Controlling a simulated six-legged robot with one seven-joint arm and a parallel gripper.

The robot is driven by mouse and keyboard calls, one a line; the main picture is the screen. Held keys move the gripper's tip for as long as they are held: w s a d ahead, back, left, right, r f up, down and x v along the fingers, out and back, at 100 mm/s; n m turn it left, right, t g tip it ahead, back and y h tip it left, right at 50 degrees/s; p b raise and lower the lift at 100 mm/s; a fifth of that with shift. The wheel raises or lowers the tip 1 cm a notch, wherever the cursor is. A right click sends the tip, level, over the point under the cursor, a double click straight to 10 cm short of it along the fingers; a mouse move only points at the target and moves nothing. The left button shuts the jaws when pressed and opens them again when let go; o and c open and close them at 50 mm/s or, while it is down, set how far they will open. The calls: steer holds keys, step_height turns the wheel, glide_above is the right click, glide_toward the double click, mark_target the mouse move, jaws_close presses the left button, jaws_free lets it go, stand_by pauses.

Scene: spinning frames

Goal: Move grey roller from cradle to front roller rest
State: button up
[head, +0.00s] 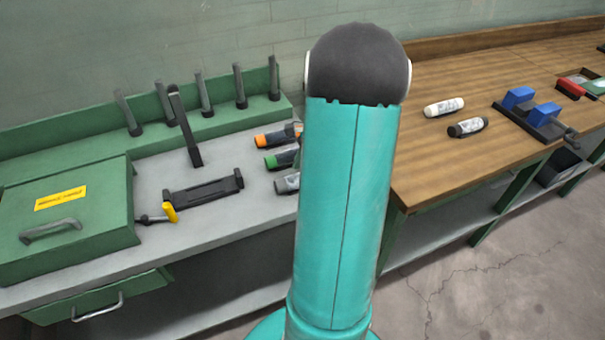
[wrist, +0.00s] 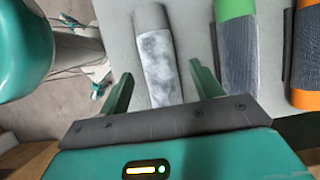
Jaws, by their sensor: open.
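The grey roller (head: 287,183) lies at the right end of the grey bench top, partly hidden by my arm in the head view. In the wrist view the grey roller (wrist: 158,58), with its pale mottled sleeve, runs away from me between my fingers. My gripper (wrist: 160,76) is open, one finger on each side of it, and holds nothing. Whether a finger touches it I cannot tell. The cradle under the roller is not clear. A black rest with raised ends (head: 204,190), which looks like the front roller rest, is empty on the bench to the left.
A green roller (head: 282,158) and an orange roller (head: 277,137) lie beside the grey one. A black upright lever (head: 185,125) stands behind the rest, a yellow-handled crank (head: 170,212) at its left end. A green box (head: 70,210) fills the bench's left; a wooden bench (head: 440,150) stands right.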

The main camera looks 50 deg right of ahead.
steer(key=v, duration=1.2)
steer(key=shift+r, duration=0.2)
